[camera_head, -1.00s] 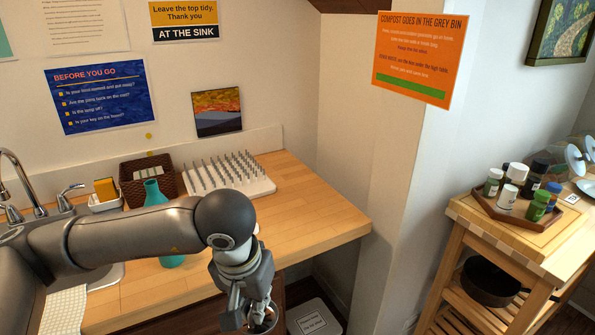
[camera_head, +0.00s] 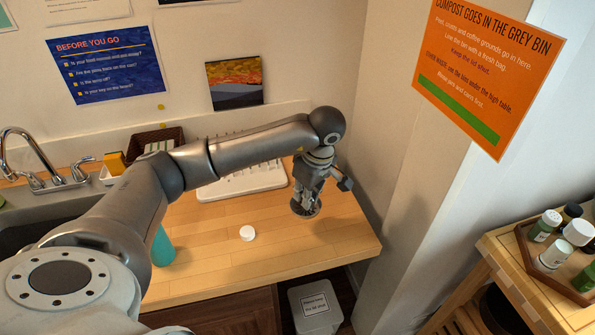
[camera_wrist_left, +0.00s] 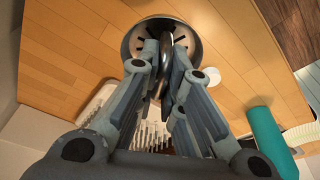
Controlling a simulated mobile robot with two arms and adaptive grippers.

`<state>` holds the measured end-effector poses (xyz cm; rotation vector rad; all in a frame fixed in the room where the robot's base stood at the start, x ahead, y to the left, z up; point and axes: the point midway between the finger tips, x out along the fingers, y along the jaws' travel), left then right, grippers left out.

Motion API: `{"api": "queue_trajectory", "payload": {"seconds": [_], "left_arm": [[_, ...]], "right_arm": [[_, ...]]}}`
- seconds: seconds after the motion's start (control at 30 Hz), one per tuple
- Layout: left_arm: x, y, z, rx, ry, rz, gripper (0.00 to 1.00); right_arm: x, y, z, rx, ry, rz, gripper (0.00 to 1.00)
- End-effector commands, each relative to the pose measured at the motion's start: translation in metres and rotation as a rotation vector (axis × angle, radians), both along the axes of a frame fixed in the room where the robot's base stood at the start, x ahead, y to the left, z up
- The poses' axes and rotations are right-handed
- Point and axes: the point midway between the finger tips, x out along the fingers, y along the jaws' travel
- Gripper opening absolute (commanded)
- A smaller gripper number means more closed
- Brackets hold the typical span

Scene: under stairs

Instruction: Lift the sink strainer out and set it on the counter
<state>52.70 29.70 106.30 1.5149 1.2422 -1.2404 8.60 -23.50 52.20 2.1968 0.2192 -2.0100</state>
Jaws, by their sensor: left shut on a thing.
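My left gripper (camera_head: 308,192) is over the right part of the wooden counter (camera_head: 275,268). It is shut on the sink strainer (camera_head: 305,209), a round dark metal piece. In the left wrist view the strainer (camera_wrist_left: 133,45) shows with slots in its face and a knob between the two fingers (camera_wrist_left: 163,50). The strainer is at or just above the counter; I cannot tell if it touches. The sink (camera_head: 40,232) is at the left, partly hidden by my left arm. My right gripper is not in view.
A small white round item (camera_head: 247,233) lies on the counter left of the gripper. A teal bottle (camera_head: 162,247) stands farther left, partly behind my arm. A white pegged drying rack (camera_head: 243,184) is behind. The counter's front right is clear.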

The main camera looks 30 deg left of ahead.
Motion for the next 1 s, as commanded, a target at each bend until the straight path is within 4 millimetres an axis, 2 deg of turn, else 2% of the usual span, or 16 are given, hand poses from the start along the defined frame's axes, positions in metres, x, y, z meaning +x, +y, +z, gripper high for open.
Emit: {"api": "queue_trajectory", "payload": {"seconds": [0.03,0.1,0.2,0.33,0.5,0.6,0.9,1.0], "left_arm": [[0.0,0.008,0.005,-0.001,0.006,0.075,0.0],[0.001,0.017,0.001,-0.001,0.003,0.16,0.0],[0.002,0.025,-0.003,-0.002,0.001,0.235,0.0],[0.002,0.029,-0.008,-0.002,-0.002,0.268,0.0],[0.002,0.028,-0.018,-0.002,-0.002,0.267,0.0],[0.002,0.028,-0.027,-0.002,-0.001,0.266,0.0],[0.001,0.028,-0.063,-0.002,0.0,0.265,0.0],[0.002,0.029,-0.076,-0.001,-0.004,0.265,0.0]], "right_arm": [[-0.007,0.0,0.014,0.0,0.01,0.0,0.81],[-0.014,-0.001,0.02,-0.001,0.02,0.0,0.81],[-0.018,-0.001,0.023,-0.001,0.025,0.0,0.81],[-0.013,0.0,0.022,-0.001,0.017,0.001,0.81],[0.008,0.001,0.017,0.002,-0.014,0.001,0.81],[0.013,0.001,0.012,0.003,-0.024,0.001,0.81],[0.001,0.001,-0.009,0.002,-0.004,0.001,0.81],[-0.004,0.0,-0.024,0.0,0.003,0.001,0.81]]}}
